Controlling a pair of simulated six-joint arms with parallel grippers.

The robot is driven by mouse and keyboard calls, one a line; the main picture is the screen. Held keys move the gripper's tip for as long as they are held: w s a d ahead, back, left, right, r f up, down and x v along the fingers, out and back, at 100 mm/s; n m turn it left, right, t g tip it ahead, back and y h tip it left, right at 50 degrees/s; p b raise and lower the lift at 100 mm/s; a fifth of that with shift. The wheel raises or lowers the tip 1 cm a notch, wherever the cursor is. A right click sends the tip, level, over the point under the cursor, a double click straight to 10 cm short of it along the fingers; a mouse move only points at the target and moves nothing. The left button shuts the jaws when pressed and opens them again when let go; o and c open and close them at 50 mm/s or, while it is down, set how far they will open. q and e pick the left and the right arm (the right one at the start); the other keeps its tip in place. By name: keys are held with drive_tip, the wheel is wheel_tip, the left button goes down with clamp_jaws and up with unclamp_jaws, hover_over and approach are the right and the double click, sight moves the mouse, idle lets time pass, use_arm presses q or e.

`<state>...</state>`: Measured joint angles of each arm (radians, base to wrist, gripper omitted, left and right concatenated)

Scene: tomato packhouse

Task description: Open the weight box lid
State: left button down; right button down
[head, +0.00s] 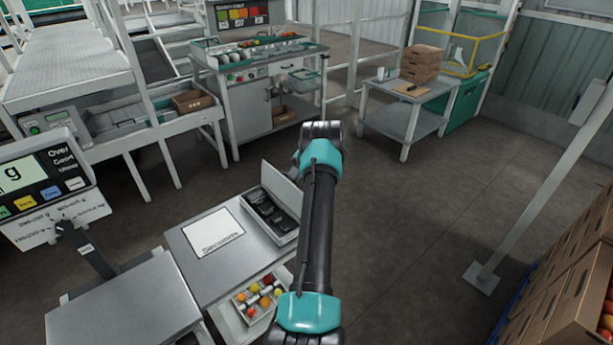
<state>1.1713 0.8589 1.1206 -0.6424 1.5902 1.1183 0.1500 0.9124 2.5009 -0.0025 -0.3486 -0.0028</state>
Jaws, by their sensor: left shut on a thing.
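The weight box (284,237) is a grey case on the metal bench, with dark weights in its black insert. Its pale lid (279,186) stands raised along the far right side, so the inside shows. My left arm reaches up from the bottom of the view and passes in front of the box's right side. My left gripper (299,171) is mostly hidden behind the arm, at the lid's upper right edge. It is shut on the lid, though the fingertips are hard to see. My right gripper is not in view.
A white printed sheet (213,233) lies left of the box. A scale with a display (38,178) and a bare metal plate (125,311) stands at left. A tray of small tomatoes (243,314) is in front.

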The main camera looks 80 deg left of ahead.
use_arm(q)
drive_tip(key=shift+w+f, duration=0.25)
drive_tip(key=shift+f, duration=0.6)
drive_tip(key=c, duration=1.5)
unclamp_jaws()
drive_tip(key=shift+s+a, duration=0.1)
drive_tip(key=shift+a, duration=0.05)
drive_tip(key=o, duration=0.3)
drive_tip(key=shift+r, duration=0.1)
drive_tip(key=shift+w+a+r, duration=0.1)
drive_tip(key=shift+w+r, duration=0.05)
drive_tip(key=shift+w, duration=0.05)
